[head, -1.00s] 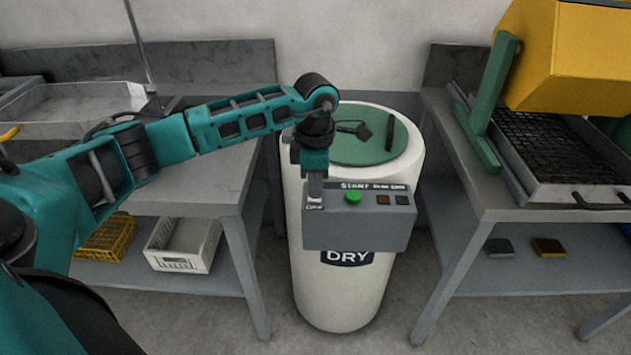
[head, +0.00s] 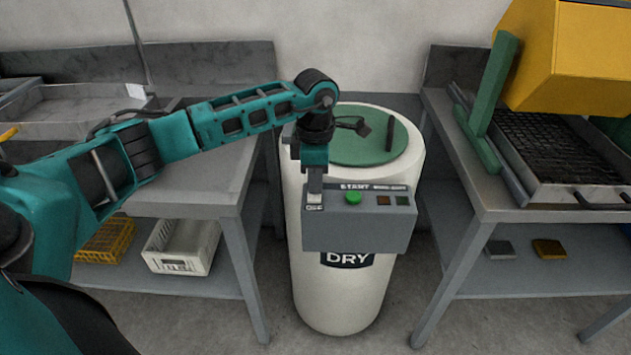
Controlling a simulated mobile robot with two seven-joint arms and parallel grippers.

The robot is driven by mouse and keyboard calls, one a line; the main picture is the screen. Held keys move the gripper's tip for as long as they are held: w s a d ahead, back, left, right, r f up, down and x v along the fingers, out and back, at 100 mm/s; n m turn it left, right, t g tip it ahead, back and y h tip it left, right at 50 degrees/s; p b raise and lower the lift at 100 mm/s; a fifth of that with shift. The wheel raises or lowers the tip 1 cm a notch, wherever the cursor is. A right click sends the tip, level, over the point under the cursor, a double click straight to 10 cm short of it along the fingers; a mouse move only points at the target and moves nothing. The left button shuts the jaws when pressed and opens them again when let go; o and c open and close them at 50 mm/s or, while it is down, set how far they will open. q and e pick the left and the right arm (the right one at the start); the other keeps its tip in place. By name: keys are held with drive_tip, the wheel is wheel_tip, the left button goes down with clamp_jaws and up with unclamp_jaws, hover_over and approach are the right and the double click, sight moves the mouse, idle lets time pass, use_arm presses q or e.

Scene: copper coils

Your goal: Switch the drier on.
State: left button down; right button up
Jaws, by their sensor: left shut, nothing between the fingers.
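The drier (head: 345,285) is a white drum with a green lid (head: 362,150) and a DRY label, standing on the floor between two benches. A grey control box (head: 358,230) is on its front. The box carries a green button (head: 353,197), a small dark brown square and a small dark green square to its right. My left gripper (head: 315,192) is shut and points down at the left end of the box top, left of the green button. It hides part of the small marked spot there; I cannot tell whether it touches. My right gripper is not in view.
A grey bench (head: 190,190) stands at the left, with a yellow basket (head: 104,240) and a white crate (head: 181,246) on its lower shelf. A right bench (head: 470,200) holds a black-grated tray (head: 560,160) and a yellow machine (head: 570,60). Clear floor surrounds the drier's front.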

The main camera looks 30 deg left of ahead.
sight(312, 196)
use_arm(q)
drive_tip(key=shift+r, duration=0.1)
wheel_tip(312, 196, up, 5)
drive_tip(key=p, duration=0.3)
drive_tip(key=shift+p, duration=0.3)
wheel_tip(312, 196, up, 9)
drive_tip(key=b, duration=0.1)
drive_tip(key=s+b, duration=0.1)
drive_tip(key=b, duration=0.3)
drive_tip(key=shift+s, duration=0.25)
